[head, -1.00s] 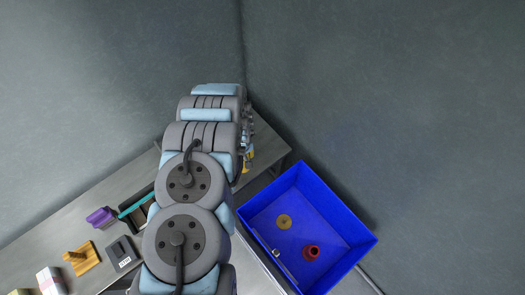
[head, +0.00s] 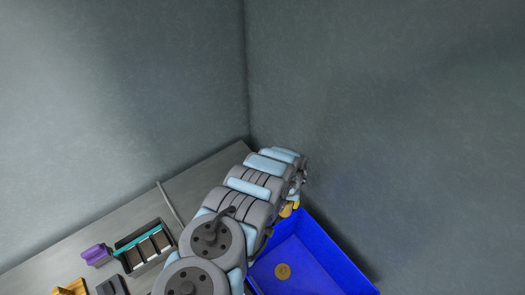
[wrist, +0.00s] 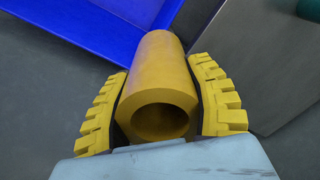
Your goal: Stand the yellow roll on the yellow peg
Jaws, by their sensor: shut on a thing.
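The yellow roll (wrist: 160,62) is a hollow cylinder. In the wrist view its open end faces the camera. My gripper (wrist: 158,75) is shut on it, with a yellow ribbed finger on each side. In the head view my gripper (head: 290,209) is small and partly hidden by my arm, near the far left edge of the blue bin.
The blue bin (head: 325,250) has raised walls; it also shows in the wrist view (wrist: 85,22). A grey table (head: 205,178) holds a black tray (head: 128,262), a purple block (head: 97,254) and a wooden stand (head: 70,288). Grey walls meet behind.

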